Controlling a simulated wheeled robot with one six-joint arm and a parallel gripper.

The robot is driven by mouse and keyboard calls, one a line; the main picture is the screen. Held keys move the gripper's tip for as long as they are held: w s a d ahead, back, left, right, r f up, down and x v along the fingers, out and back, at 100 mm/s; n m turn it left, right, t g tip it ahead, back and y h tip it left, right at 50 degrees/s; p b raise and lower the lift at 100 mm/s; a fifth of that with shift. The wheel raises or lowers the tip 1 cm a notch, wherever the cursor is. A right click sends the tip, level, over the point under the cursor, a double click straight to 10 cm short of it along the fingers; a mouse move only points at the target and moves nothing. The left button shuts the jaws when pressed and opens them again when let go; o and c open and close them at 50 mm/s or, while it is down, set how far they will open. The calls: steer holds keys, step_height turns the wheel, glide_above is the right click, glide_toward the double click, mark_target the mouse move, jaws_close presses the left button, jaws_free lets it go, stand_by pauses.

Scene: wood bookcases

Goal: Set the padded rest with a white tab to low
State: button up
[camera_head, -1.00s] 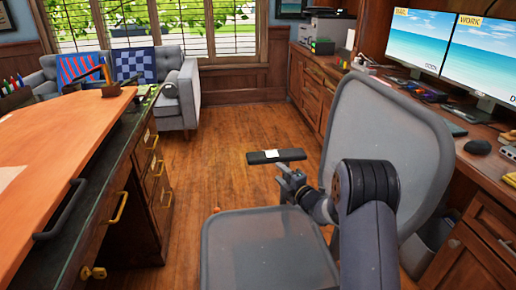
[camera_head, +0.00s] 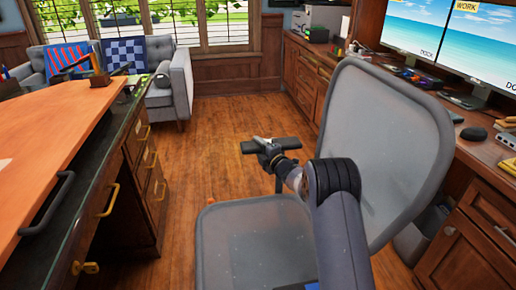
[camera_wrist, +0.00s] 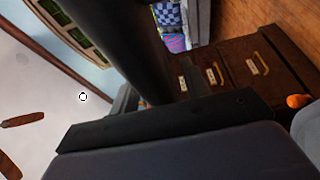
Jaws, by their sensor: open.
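The padded rest is a dark, flat armrest pad (camera_head: 288,142) beside the grey mesh chair's backrest in the head view. My gripper (camera_head: 267,151) is at the pad, overlapping its near side and hiding part of it. The gripper is open; I cannot tell whether its fingers touch the pad. The white tab is hidden behind the gripper in the head view. In the wrist view a long dark bar, likely the pad (camera_wrist: 165,125), crosses the picture close to the camera. No white tab shows on it there.
The chair's mesh backrest (camera_head: 385,150) stands right of my arm and its seat (camera_head: 250,245) lies below. A desk with an orange-brown top (camera_head: 60,130) is at left. A wooden counter with monitors (camera_head: 480,50) is at right. Open floor (camera_head: 215,135) lies between.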

steer(key=shift+w+a, duration=0.2)
steer(key=shift+w, duration=0.1)
jaws_close()
stand_by(0.5)
